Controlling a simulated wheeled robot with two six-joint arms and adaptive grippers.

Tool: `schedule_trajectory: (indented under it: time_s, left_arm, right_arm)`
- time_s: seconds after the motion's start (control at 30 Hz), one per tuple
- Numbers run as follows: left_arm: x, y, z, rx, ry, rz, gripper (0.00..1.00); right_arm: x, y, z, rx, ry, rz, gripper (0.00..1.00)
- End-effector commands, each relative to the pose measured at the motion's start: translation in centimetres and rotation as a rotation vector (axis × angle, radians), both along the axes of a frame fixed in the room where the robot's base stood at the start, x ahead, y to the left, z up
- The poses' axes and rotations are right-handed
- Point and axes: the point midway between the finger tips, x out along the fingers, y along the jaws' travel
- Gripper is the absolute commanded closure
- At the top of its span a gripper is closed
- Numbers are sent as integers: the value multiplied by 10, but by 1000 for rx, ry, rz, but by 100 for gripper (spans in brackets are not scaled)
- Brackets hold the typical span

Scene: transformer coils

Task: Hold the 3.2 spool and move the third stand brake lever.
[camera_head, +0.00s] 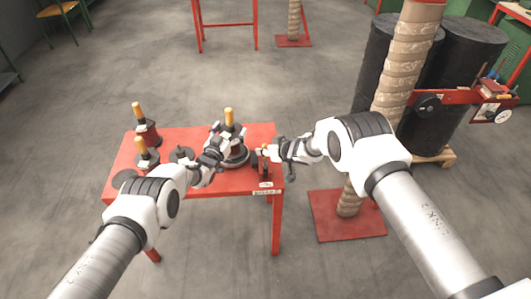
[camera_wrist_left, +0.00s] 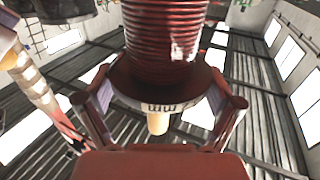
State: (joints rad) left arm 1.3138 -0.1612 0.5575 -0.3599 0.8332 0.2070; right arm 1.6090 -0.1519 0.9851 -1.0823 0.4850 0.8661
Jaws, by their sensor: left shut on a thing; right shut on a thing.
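The red table (camera_head: 205,185) carries several stands with wooden-tipped posts. A spool (camera_head: 240,158) sits at the right-hand stand, under an upright wooden handle (camera_head: 229,116). My left gripper (camera_head: 217,148) is shut on this spool from the left. In the left wrist view, its fingers (camera_wrist_left: 165,98) flank the flange of the spool, wound with reddish wire (camera_wrist_left: 165,40). The flange label shows "mm" upside down; its number is not readable. My right gripper (camera_head: 276,150) is shut on the brake lever (camera_head: 264,151), a small part with an orange-yellow tip at the table's right edge.
Two other stands (camera_head: 147,130) (camera_head: 146,158) and a low dark disc (camera_head: 181,154) are on the table's left half. A tall wrapped column on a red base plate (camera_head: 325,222) stands to the right. Large black drums (camera_head: 465,60) are behind it. The floor in front is clear.

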Motion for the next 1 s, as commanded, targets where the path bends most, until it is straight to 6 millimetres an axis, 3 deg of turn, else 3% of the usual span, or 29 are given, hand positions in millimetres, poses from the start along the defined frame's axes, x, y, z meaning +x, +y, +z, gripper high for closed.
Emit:
schedule_trajectory:
  time_s: [0.57,0.6,0.67,1.0]
  left_arm:
    - [0,0,1,0,-1,0,49]
    - [0,0,1,0,-1,0,49]
    - [0,0,1,0,-1,0,49]
    - [0,0,0,0,-1,0,49]
  right_arm:
    - [3,0,-1,-5,39,-6,100]
    - [3,0,-1,-5,39,-6,68]
    - [3,0,-1,-5,39,-6,52]
    - [3,-2,0,-6,39,-6,52]
